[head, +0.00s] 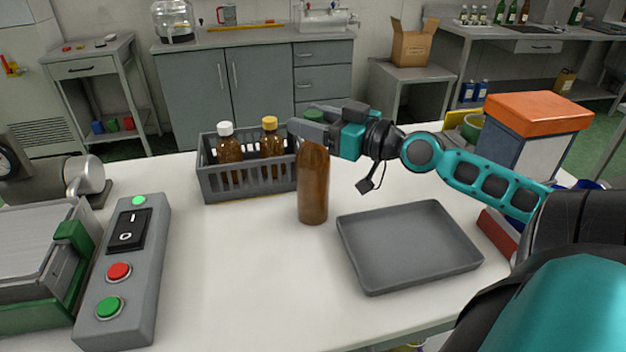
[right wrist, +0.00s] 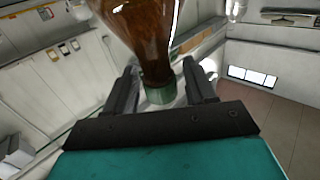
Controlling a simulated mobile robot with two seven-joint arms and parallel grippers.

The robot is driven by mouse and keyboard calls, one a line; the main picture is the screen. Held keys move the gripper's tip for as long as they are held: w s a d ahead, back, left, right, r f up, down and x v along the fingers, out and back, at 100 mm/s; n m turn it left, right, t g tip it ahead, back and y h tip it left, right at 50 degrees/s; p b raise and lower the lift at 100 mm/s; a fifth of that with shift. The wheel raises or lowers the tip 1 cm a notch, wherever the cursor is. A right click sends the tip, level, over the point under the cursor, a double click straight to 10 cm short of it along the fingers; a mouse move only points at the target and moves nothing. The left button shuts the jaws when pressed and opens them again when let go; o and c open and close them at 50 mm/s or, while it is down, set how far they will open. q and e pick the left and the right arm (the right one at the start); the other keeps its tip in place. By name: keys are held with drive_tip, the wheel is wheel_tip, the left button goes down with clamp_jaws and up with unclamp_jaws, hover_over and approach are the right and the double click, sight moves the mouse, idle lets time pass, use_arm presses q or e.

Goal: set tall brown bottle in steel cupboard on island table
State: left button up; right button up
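The tall brown bottle (head: 313,185) stands upright on the white table, between a grey crate and a grey tray. My right gripper (head: 308,132) is at its neck, reaching in from the right. In the right wrist view, the fingers (right wrist: 160,88) are on either side of the bottle's green cap (right wrist: 160,93), apart, with gaps visible. The bottle's brown body (right wrist: 145,30) also shows there. My left gripper is out of view. I cannot clearly identify a steel cupboard on the island table; a grey box with an orange top (head: 535,108) stands at the right.
The grey crate (head: 245,188) holds smaller brown bottles. The grey tray (head: 410,247) is empty. A control box with buttons (head: 125,270) is at the left. The white table (head: 235,270) is clear at the front middle. Grey cabinets (head: 195,95) line the back wall.

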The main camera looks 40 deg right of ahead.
clamp_jaws()
idle(0.3)
idle(0.7)
drive_tip(key=shift+r, duration=0.2)
